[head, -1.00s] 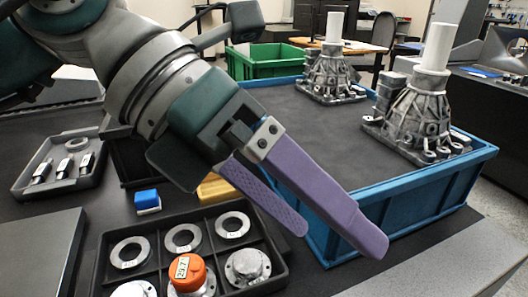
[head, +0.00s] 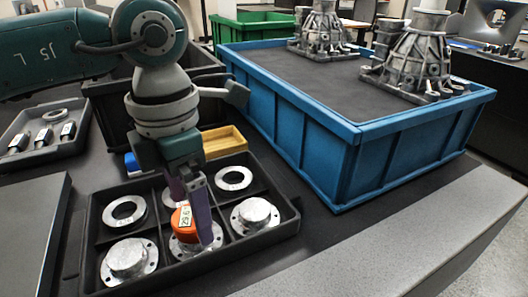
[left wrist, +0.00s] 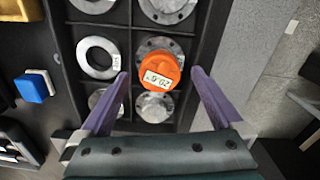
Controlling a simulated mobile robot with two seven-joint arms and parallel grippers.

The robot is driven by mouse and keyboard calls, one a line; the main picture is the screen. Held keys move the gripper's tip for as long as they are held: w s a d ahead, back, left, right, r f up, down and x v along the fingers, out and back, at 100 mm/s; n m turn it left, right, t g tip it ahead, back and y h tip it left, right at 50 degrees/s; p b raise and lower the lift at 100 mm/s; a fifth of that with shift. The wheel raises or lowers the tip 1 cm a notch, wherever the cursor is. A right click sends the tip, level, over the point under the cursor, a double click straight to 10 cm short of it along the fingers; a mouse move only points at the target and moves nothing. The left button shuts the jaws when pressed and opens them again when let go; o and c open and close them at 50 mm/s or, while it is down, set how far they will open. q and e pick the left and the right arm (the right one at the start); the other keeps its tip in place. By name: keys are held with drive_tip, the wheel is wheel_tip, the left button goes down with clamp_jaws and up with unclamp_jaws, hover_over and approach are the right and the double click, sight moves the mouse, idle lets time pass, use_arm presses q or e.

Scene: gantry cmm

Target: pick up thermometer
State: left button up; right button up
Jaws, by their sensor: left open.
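The thermometer is an orange round device with a small white display (left wrist: 160,70); it sits on a metal flanged part in a compartment of the black divided tray (head: 292,212). In the head view the thermometer (head: 181,222) is partly hidden behind a purple finger. My left gripper (head: 190,222) points down over it, open. In the left wrist view the two purple fingers of my left gripper (left wrist: 161,82) are spread wide, one on each side of the thermometer, with nothing held. My right gripper is not in view.
Metal rings and flanged parts (head: 128,258) fill other compartments around the thermometer. A large blue bin (head: 345,165) with castings stands to the right. A blue block (left wrist: 35,86) and a yellow wooden tray (head: 224,140) lie behind the divided tray. Grey table space is clear at front right.

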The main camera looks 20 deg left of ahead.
use_arm(q)
drive_tip(key=shift+f, duration=0.8)
drive_tip(key=shift+r, duration=0.1)
clamp_jaws()
